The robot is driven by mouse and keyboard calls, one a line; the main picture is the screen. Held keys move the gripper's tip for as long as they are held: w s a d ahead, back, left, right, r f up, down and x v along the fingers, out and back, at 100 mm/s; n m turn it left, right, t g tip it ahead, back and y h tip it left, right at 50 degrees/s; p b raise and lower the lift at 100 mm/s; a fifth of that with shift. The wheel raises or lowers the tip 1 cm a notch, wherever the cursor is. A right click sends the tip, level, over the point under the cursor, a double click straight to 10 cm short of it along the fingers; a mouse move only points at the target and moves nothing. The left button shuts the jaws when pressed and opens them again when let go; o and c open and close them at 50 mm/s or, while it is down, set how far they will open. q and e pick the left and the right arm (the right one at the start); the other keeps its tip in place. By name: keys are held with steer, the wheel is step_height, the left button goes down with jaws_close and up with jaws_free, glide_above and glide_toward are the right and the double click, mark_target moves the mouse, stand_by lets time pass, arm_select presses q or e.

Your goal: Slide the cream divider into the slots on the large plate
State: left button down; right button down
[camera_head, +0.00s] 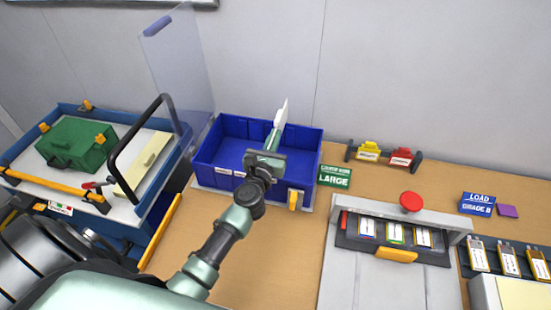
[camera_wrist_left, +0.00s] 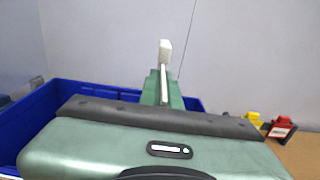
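My left gripper (camera_head: 273,140) is above the blue bin (camera_head: 213,146), its fingers pointing to the back wall. It is shut on a thin whitish piece, seen nearly edge-on, which looks like the cream divider (camera_head: 281,114). In the left wrist view the divider (camera_wrist_left: 164,52) sticks up from between the green fingers (camera_wrist_left: 162,88), clear of the bin. A pale plate (camera_head: 306,209) shows under the bin, beside a green LARGE sign (camera_head: 335,177). I cannot make out slots or be sure this is the large plate. My right gripper is not in view.
A blue-rimmed tray (camera_head: 180,165) at left holds a green case (camera_head: 77,143), a cream panel (camera_head: 145,163) and a black arched handle (camera_head: 136,137). A clear upright panel (camera_head: 178,65) stands behind. A fixture with a red button (camera_head: 410,201) is at right. Bare tabletop lies in front of the bin.

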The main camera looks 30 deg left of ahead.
arm_select(q)
steer(key=shift+w+a+r, duration=0.3)
steer(key=shift+w+a, duration=0.2)
steer(key=shift+w, duration=0.2)
step_height(320, 180, down, 6)
steer(key=b, duration=0.5)
steer(key=shift+r, duration=0.1)
steer(key=shift+f+b, duration=0.75)
steer(key=shift+b, duration=0.15)
stand_by(1.2)
steer(key=shift+s+r, duration=0.1)
steer(key=shift+r, duration=0.05)
steer(key=shift+r+p, duration=0.1)
steer(key=shift+p, duration=0.25)
stand_by(1.7)
